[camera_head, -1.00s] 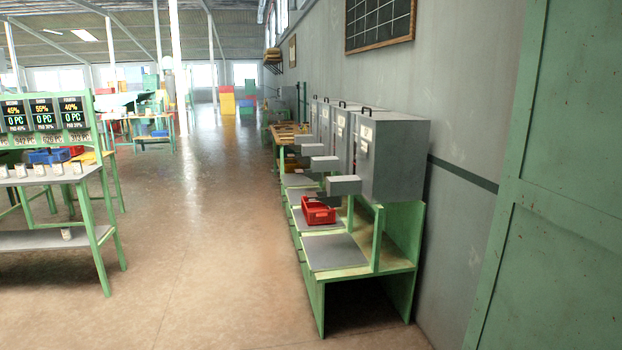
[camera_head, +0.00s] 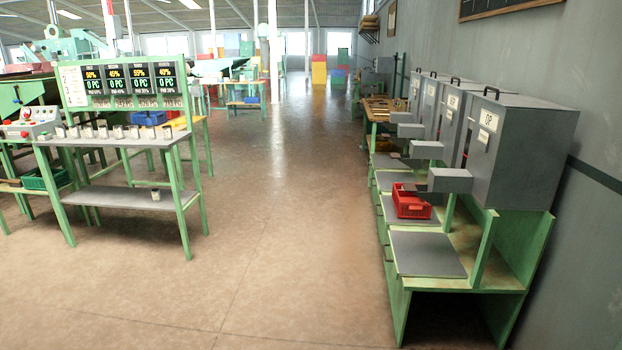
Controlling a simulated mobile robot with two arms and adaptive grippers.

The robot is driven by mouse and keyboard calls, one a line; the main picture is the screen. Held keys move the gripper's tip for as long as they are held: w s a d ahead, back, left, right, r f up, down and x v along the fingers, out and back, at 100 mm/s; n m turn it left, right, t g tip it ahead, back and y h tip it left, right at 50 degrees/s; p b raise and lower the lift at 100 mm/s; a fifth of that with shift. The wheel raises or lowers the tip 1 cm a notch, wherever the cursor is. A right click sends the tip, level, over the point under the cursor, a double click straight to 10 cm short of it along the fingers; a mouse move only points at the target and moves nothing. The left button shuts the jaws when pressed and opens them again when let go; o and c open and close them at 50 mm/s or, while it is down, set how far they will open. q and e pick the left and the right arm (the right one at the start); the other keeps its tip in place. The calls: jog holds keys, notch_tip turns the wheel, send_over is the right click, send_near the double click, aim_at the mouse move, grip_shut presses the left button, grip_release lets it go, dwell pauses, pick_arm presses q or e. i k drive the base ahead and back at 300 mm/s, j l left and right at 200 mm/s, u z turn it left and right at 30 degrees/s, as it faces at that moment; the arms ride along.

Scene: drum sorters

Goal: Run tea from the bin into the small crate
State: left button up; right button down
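Several grey bins (camera_head: 522,150) with top handles and small white labels stand in a row on a green bench (camera_head: 465,284) along the right wall. Each has a grey spout box (camera_head: 450,180) facing the aisle. A small red crate (camera_head: 411,201) sits on a grey plate (camera_head: 399,222) under or just in front of the spouts; I cannot tell its exact alignment. A nearer grey plate (camera_head: 427,254) is empty. The bins' contents are hidden and the label words are hard to read. Neither of my grippers is in view.
A green table (camera_head: 112,138) with display panels (camera_head: 130,80) and several small cups stands at the left. A blue crate (camera_head: 149,118) shows behind it. The brown floor (camera_head: 270,220) between table and bench is clear. The grey wall (camera_head: 593,240) bounds the right side.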

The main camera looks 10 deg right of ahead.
aim_at(413, 163)
jog(key=i+l+z, duration=0.15)
jog(key=i, duration=1.2)
jog(key=i+z, duration=0.15)
jog(key=i, duration=1.2)
jog(key=i+j+z, duration=0.1)
jog(key=i, duration=1.3)
jog(key=i+j+z, duration=0.2)
jog(key=i, duration=0.35)
jog(key=l, duration=0.1)
